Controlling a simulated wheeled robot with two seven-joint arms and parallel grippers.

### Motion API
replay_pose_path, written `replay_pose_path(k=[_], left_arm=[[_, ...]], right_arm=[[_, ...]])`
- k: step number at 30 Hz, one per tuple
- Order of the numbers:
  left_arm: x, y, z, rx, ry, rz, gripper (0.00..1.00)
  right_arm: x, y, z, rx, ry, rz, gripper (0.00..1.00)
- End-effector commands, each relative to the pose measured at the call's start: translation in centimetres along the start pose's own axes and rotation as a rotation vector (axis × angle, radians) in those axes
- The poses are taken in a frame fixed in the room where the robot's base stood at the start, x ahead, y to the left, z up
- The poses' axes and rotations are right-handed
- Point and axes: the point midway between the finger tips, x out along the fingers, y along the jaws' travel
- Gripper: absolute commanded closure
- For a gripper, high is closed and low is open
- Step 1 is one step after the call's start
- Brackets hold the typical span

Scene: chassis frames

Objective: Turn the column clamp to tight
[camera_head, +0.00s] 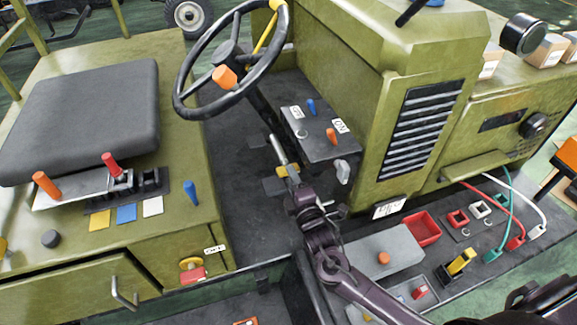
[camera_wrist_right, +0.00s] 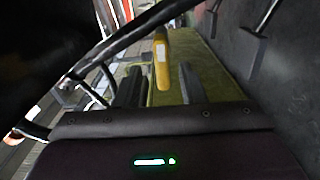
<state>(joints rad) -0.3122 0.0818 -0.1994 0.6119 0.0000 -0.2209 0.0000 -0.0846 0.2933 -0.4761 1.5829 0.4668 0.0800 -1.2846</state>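The steering column (camera_head: 262,115) runs down from the black steering wheel (camera_head: 190,65). A yellow handle (camera_head: 271,186), which I take to be the column clamp's lever, shows low by the column, partly hidden by my right gripper. My right gripper (camera_head: 290,180) reaches in from the lower right beside the column. In the right wrist view the yellow handle (camera_wrist_right: 162,62) stands upright between the two open dark fingers (camera_wrist_right: 160,88), with a gap visible on each side. I cannot tell its tight or loose setting. My left gripper is not in view.
The wheel rim (camera_wrist_right: 120,35) passes close on the left in the wrist view. Pedals (camera_wrist_right: 250,45) hang at the right. A switch panel (camera_head: 318,135) stands right of the column, and the seat (camera_head: 85,120) is left. Trays and cables lie on the right deck.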

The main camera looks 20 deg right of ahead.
Motion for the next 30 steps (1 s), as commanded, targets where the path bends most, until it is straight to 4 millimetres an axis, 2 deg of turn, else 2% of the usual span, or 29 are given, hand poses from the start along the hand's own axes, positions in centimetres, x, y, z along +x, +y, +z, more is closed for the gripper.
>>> replay_pose_path(k=[3,6,12,17,25,30], left_arm=[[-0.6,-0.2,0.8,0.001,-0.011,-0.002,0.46],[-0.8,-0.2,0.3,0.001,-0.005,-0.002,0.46],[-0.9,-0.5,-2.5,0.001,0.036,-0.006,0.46],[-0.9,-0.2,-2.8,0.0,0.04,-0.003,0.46],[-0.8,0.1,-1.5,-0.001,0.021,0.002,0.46],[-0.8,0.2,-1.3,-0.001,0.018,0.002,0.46]], right_arm=[[1.8,0.2,0.1,0.0,-0.002,0.001,0.64],[2.6,0.1,0.0,0.0,-0.001,0.0,0.64],[3.2,0.0,0.0,-0.001,0.0,0.0,0.64],[3.2,0.0,0.0,0.0,0.0,0.0,0.64],[3.1,0.0,0.0,0.0,0.0,0.0,0.99],[3.1,0.0,0.0,0.002,0.0,-0.001,1.0]])
